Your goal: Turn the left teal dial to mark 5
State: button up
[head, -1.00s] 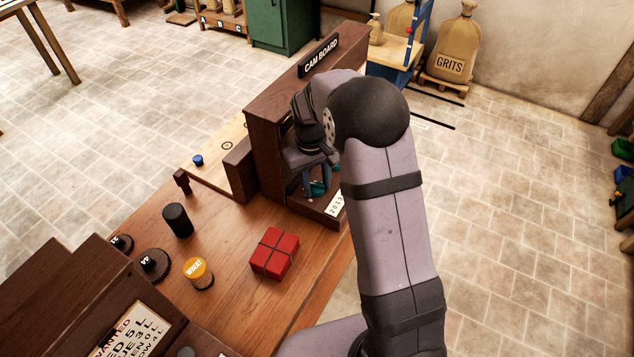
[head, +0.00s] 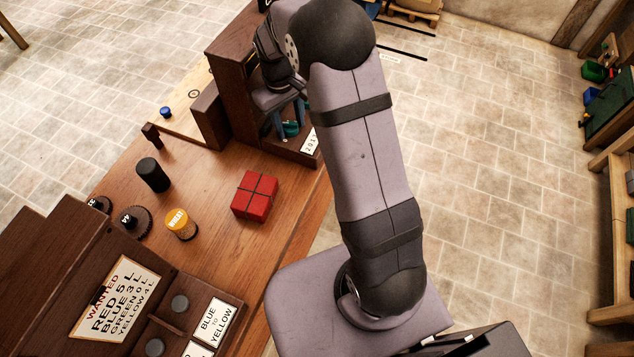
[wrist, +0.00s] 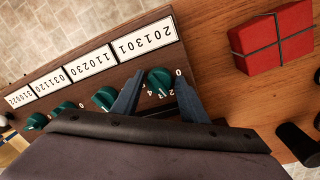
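Several teal dials stand in a row on the dark wooden cam board (head: 228,80). In the wrist view, one teal dial (wrist: 159,80) sits between the two blue fingers of my gripper (wrist: 160,77), by the card reading 201301 (wrist: 144,38). The fingers are apart, with small gaps showing beside the dial. Marks including 0, 2, 3 and 4 show around it; its pointer is too small to read. Other teal dials (wrist: 104,97) run to the left, partly hidden by my gripper. In the head view, a teal dial (head: 291,129) shows below my gripper.
A red strapped block (head: 255,196) lies on the bench (head: 215,240) in front of the board. A WANTED card (head: 118,300) is at the lower left.

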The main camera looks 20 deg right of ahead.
aim_at(292, 130)
jog(key=n, duration=0.3)
jog(key=shift+n, duration=0.4)
jog(key=n+b, duration=0.1)
jog(key=n, duration=0.2)
jog(key=shift+d+n+t, duration=0.15)
jog(key=shift+n+t, duration=0.15)
jog(key=n, duration=0.4)
jog(key=shift+n+y+b, duration=0.3)
jog(key=shift+n, duration=0.1)
jog(key=shift+r+n, duration=0.15)
jog(key=shift+n, duration=0.15)
jog(key=r, duration=0.2)
jog(key=r+b, duration=0.1)
jog(key=r, duration=0.1)
jog(key=s+r, duration=0.1)
jog(key=r, duration=0.2)
jog(key=shift+b, duration=0.4)
jog(key=s+f+m, duration=0.3)
jog(key=s+m, duration=0.5)
jog(key=s, duration=0.3)
jog(key=s+a+f+m, duration=0.1)
jog(key=s+f+m, duration=0.2)
jog(key=s+m, duration=0.4)
jog(key=shift+s+f+m+g, duration=0.3)
jog(key=shift+s+m+g, duration=0.1)
jog(key=shift+s, duration=1.9)
jog(key=shift+a, duration=0.1)
